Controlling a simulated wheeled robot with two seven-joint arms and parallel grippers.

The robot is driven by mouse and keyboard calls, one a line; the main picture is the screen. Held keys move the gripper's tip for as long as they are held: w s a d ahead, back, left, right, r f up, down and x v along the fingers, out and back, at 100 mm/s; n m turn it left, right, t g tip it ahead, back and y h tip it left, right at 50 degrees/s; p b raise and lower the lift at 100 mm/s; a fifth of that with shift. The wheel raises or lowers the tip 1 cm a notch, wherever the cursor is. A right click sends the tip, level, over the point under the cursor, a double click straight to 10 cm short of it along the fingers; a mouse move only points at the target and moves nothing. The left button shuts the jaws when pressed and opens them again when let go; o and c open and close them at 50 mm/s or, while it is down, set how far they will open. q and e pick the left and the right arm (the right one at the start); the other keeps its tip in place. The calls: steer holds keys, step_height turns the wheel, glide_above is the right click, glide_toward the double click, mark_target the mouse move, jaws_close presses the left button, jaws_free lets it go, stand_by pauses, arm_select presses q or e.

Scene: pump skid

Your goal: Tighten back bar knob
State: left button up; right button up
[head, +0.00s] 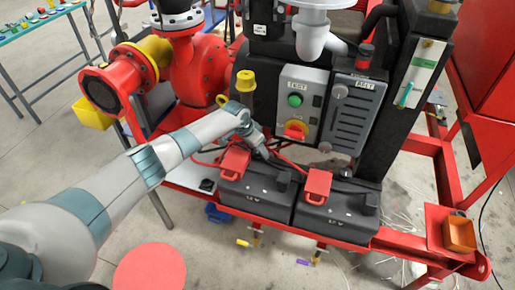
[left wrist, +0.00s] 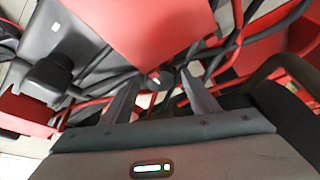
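Two black batteries (head: 252,196) with red flip covers (head: 317,184) sit side by side on the red skid. My left gripper (head: 262,152) reaches down behind the left battery's red cover. In the left wrist view my left gripper (left wrist: 160,82) has its two fingers apart. A small dark round part (left wrist: 166,76), perhaps the back bar knob, shows between or just beyond the fingertips. I cannot tell whether the fingers touch it. A large red cover (left wrist: 150,28) fills the top of that view and hides part of the area. My right gripper is not in view.
A grey control box (head: 298,103) with a green button and a red-yellow switch stands behind the batteries, beside a vented panel (head: 352,112). Red cables run close to the gripper. A red pump (head: 200,68) stands at the left. An orange bin (head: 458,234) sits at the right.

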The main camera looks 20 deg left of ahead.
arm_select(q)
steer(key=shift+r, duration=0.1)
steer(key=shift+r, duration=0.15)
steer(key=shift+s+a+r, duration=0.2)
steer(key=shift+s+r, duration=0.1)
steer(key=shift+r, duration=0.3)
steer(key=b+v, duration=0.3)
steer(key=v, duration=1.2)
steer(key=shift+r+b, duration=0.25)
steer(key=shift+b, duration=0.05)
steer(key=shift+s, duration=0.1)
